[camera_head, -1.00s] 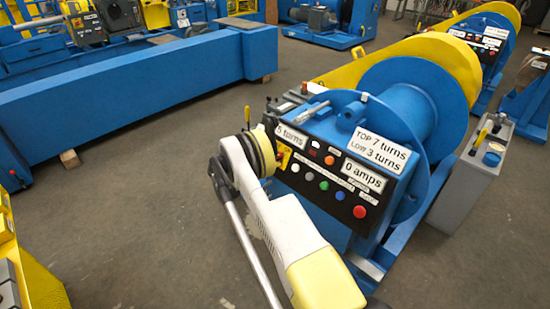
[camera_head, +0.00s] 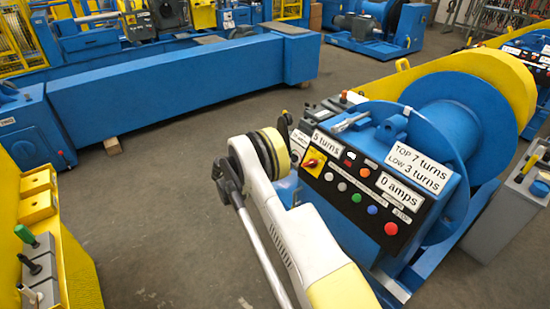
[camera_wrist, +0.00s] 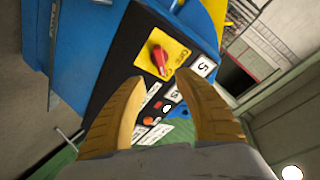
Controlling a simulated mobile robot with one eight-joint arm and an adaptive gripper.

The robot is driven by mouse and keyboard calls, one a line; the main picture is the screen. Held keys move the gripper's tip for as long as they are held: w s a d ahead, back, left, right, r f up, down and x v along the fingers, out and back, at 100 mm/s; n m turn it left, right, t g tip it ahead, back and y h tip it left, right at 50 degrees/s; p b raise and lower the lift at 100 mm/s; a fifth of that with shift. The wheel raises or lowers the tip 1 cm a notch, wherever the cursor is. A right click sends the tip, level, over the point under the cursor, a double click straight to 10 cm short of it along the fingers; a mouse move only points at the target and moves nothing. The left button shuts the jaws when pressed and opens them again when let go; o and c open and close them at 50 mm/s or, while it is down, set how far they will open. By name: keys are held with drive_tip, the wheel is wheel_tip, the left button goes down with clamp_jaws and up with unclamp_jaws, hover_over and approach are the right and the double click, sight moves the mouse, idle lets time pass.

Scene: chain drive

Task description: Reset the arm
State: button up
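My arm (camera_head: 300,240), white and yellow with black bands at its upper joint, reaches up from the bottom in the head view. It stands left of and partly in front of a blue winch machine's control panel (camera_head: 362,187). My gripper (camera_wrist: 160,79) shows in the wrist view as two tan fingers with a clear gap between the tips. It is open and nothing is held. Beyond the fingers is the panel's red rotary switch on a yellow plate (camera_wrist: 176,48). The fingers are not clearly visible in the head view.
The winch has a large blue drum (camera_head: 447,125) with a yellow guard. A long blue beam (camera_head: 170,85) lies across the back. A yellow machine with levers (camera_head: 75,262) is at the lower left. The grey floor (camera_head: 165,210) between them is clear.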

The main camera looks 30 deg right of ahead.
drive_tip(key=s+a+r+n+t+y, duration=0.1)
drive_tip(key=s+a+r+n+y, duration=0.1)
drive_tip(key=a+r+n, duration=0.35)
drive_tip(key=s+a+r+n+t+y, duration=0.2)
drive_tip(key=r+n, duration=0.1)
drive_tip(key=r, duration=0.5)
drive_tip(key=s+a+r+n+t+y, duration=0.1)
drive_tip(key=s+a+r+n+y, duration=0.2)
drive_tip(key=r+n, duration=0.3)
drive_tip(key=s+a+r+n+t+y, duration=0.1)
drive_tip(key=s+a+n+t+y, duration=0.1)
drive_tip(key=s+a+n, duration=0.4)
drive_tip(key=s+a+r+n+t+y, duration=0.2)
drive_tip(key=s+a+n+y, duration=0.3)
drive_tip(key=s+a, duration=0.7)
drive_tip(key=s+n, duration=0.2)
drive_tip(key=s, duration=0.4)
drive_tip(key=shift+s+a+r+y, duration=0.2)
drive_tip(key=shift+s+a+y, duration=0.1)
drive_tip(key=shift+a, duration=0.05)
